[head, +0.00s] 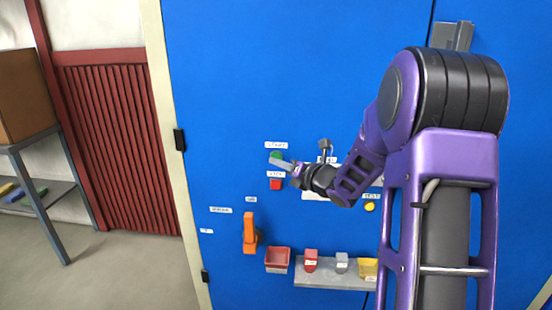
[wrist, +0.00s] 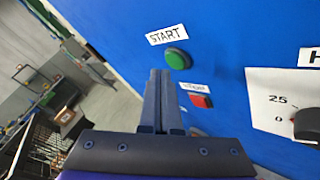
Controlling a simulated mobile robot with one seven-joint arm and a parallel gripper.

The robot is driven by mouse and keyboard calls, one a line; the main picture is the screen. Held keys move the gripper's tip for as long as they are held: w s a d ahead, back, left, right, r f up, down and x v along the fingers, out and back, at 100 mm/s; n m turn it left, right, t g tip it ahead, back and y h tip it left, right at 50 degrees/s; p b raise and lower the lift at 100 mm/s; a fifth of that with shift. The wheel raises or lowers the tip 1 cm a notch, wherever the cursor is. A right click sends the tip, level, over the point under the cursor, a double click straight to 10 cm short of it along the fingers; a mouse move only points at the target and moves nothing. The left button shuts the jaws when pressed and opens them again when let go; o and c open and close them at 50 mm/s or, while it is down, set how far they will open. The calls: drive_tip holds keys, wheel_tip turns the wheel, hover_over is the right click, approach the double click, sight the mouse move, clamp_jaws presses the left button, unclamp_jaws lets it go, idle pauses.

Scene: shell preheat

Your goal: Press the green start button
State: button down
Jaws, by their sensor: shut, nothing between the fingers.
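The green start button (wrist: 178,59) is a round button on the blue panel under a white START label (wrist: 167,35). In the head view the green button (head: 276,155) shows partly, just above my gripper (head: 272,161). My gripper is shut and empty, its fingers pointing at the panel close to the button. In the wrist view the shut fingertips (wrist: 160,72) lie just left of and slightly below the green button. I cannot tell whether they touch it. The red stop button (wrist: 201,100) sits below the green one, to the right of the fingers.
A dial (wrist: 306,124) on a white plate is right of the buttons. An orange handle (head: 250,232) is on the panel lower left. A red bin (head: 277,260) and a grey shelf (head: 330,281) with small blocks are below.

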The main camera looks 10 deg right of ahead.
idle(0.5)
drive_tip(key=shift+w+d+b, duration=0.1)
drive_tip(key=shift+w+b, duration=0.35)
drive_tip(key=shift+w+d, duration=0.15)
drive_tip(key=shift+w, duration=0.2)
idle(0.6)
drive_tip(key=shift+s, duration=0.1)
drive_tip(key=shift+s+a, duration=0.25)
drive_tip(key=shift+s, duration=0.45)
drive_tip(key=shift+s, duration=0.1)
drive_tip(key=s, duration=0.1)
drive_tip(key=s+a, duration=0.1)
drive_tip(key=s, duration=0.2)
drive_tip(key=shift+s+a, duration=0.25)
drive_tip(key=shift+a, duration=0.05)
